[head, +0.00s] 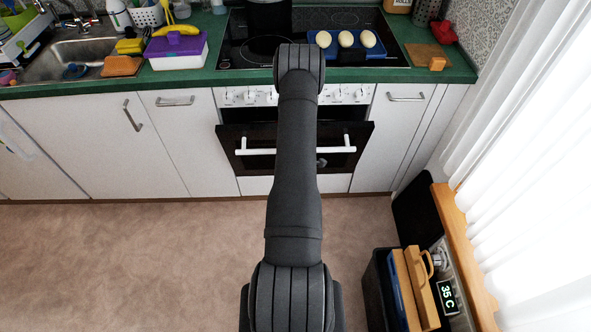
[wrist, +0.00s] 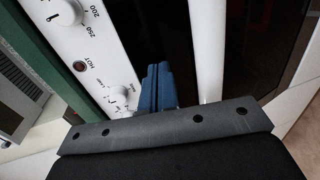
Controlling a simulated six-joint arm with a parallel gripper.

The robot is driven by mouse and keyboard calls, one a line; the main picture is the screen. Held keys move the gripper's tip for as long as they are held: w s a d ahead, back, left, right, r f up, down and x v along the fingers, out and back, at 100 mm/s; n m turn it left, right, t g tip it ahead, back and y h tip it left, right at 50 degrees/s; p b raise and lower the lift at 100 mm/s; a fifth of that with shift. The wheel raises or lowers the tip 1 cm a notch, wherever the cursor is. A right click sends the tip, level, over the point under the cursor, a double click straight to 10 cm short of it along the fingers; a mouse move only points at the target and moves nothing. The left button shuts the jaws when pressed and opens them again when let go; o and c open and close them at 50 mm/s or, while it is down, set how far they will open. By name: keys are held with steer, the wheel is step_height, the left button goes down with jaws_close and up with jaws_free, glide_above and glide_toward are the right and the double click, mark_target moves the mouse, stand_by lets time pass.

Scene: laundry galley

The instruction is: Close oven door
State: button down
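The oven door (head: 263,137) is dark with a white bar handle (head: 340,150). It is tilted partly open toward me, with a dark gap below the control panel. In the wrist view, the white handle (wrist: 210,50) runs down the middle right, against the dark door (wrist: 260,45). My gripper (wrist: 157,72) shows there as two blue fingers held together with nothing seen between them. They lie between the control panel and the handle in the picture; I cannot tell whether they touch the door. In the head view my arm hides the gripper and the door's middle.
The white control panel with knobs (head: 345,94) is above the door. A blue tray (head: 328,51) with egg-like items stands on the dark cooktop (head: 240,57). At the lower right is a dark crate (head: 376,285) holding boards. The floor (head: 140,255) at left is clear.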

steer(key=shift+w+r, duration=0.2)
steer(key=shift+w, duration=0.55)
steer(key=shift+w+r, duration=0.2)
steer(key=shift+w, duration=0.55)
steer(key=shift+w+r, duration=0.2)
steer(key=shift+w, duration=0.55)
steer(key=shift+w, duration=0.1)
steer(key=shift+w, duration=2.55)
steer(key=s, duration=0.8)
steer(key=shift+r, duration=0.3)
steer(key=w, duration=0.6)
steer(key=shift+w+f, duration=0.1)
steer(key=shift+w, duration=0.3)
